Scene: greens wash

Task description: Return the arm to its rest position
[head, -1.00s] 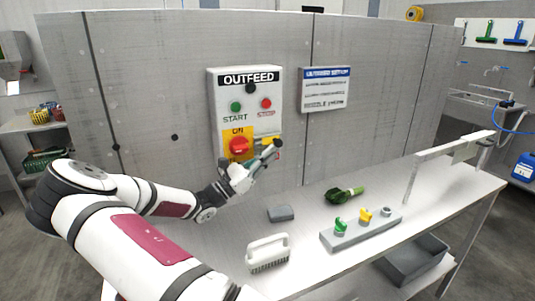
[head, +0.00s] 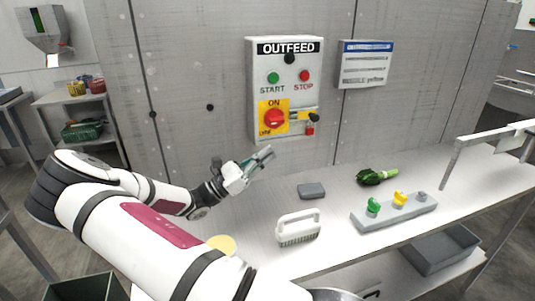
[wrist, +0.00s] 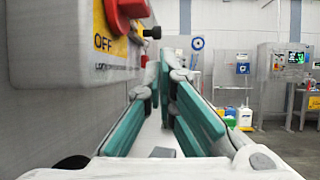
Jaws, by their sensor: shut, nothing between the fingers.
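My gripper (head: 266,154) is shut and empty, raised above the bench, below the OUTFEED control box (head: 251,100) and apart from it in the head view. In the wrist view its green-padded fingers (wrist: 165,75) converge ahead. My white arm reaches in from the left with its elbow bent. The box carries a red rotary switch (head: 274,120) on a yellow ON/OFF plate, with a small red padlock-like piece (head: 310,131) at its right. In the wrist view the red switch handle (wrist: 125,12) is close at upper left.
On the bench (head: 345,222) lie a white brush (head: 298,227), a grey block (head: 311,191), greens (head: 377,177) and a grey holder (head: 395,212) with coloured knobs. A metal frame (head: 490,140) stands at right. The grey wall panel (head: 200,60) is close behind my gripper.

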